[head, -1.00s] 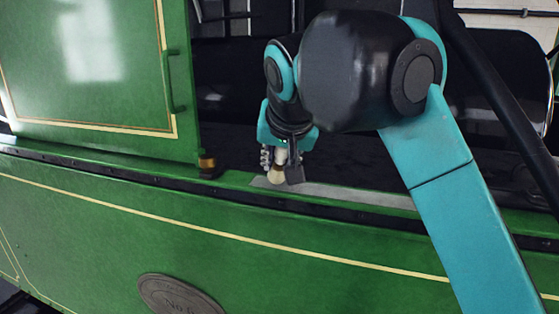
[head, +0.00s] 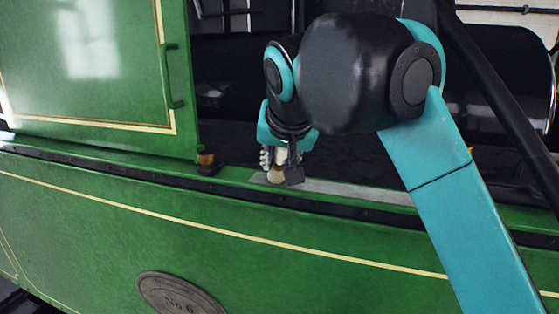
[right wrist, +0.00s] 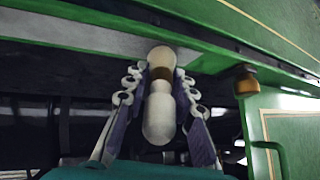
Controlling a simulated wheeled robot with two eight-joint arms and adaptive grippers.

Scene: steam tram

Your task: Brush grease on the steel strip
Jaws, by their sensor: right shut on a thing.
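The steel strip (head: 345,191) is a flat grey band on the green ledge of the tram side. It also shows at upper left in the right wrist view (right wrist: 75,33). My right gripper (head: 281,170) points down over the strip's left end. It is shut on a pale brush (head: 275,176), whose rounded handle (right wrist: 159,115) sits between the fingers in the right wrist view. The brush has a brown band and a pale head. The head is at or just above the strip; I cannot tell whether it touches. My left gripper is out of view.
A small brass-coloured fitting (head: 207,161) on a dark base stands on the ledge left of the strip. A green panel with a handle (head: 174,78) rises behind it. An oval number plate (head: 181,293) is below. A dark sloping bar (head: 500,100) crosses at right.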

